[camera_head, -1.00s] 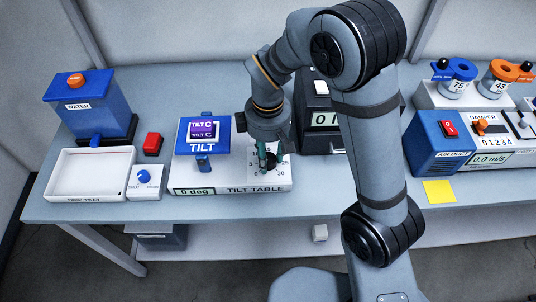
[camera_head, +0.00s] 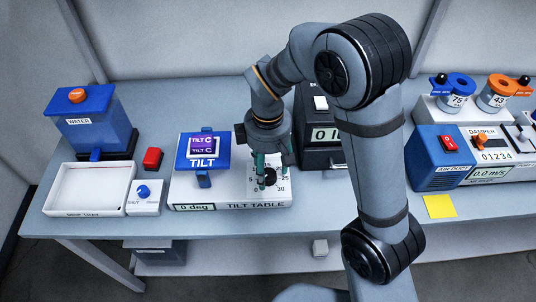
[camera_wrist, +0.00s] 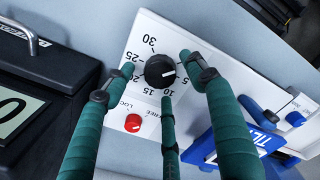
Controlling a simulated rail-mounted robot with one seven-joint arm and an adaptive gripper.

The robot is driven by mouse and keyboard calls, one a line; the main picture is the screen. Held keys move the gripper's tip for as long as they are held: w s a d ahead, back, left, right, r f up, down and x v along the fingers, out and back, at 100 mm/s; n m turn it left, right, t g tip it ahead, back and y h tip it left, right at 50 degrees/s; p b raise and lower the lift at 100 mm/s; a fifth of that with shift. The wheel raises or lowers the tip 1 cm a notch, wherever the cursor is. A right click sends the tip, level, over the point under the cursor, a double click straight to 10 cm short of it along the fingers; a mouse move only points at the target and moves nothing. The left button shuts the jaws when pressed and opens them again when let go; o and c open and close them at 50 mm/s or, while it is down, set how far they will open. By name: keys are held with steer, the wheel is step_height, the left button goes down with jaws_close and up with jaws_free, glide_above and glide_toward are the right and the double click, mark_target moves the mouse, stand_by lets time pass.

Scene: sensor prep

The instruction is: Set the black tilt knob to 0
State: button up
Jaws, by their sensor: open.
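The black tilt knob (camera_wrist: 159,71) sits on the white dial panel of the tilt table (camera_head: 230,197). In the wrist view its white pointer line points right, near the 5 mark; the 0 mark is not visible there. The table's small display (camera_head: 195,207) reads 0 deg. The knob also shows in the head view (camera_head: 269,176), partly behind the fingers. My gripper (camera_head: 272,172) is over the dial from above, its green fingers spread around the knob.
A red lock/free knob (camera_wrist: 133,122) is on the same panel. The blue TILT platform (camera_head: 203,163) is left of the dial, and a black box with a display (camera_head: 322,155) stands close on the right. A white tray (camera_head: 90,210) and blue water tank (camera_head: 95,125) are farther left.

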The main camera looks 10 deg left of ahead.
mark_target(268, 174)
step_height(268, 174, up, 11)
steer(key=shift+f, duration=0.15)
steer(key=shift+f, duration=0.1)
stand_by(0.4)
step_height(268, 174, down, 12)
stand_by(0.5)
steer(key=shift+r, duration=0.2)
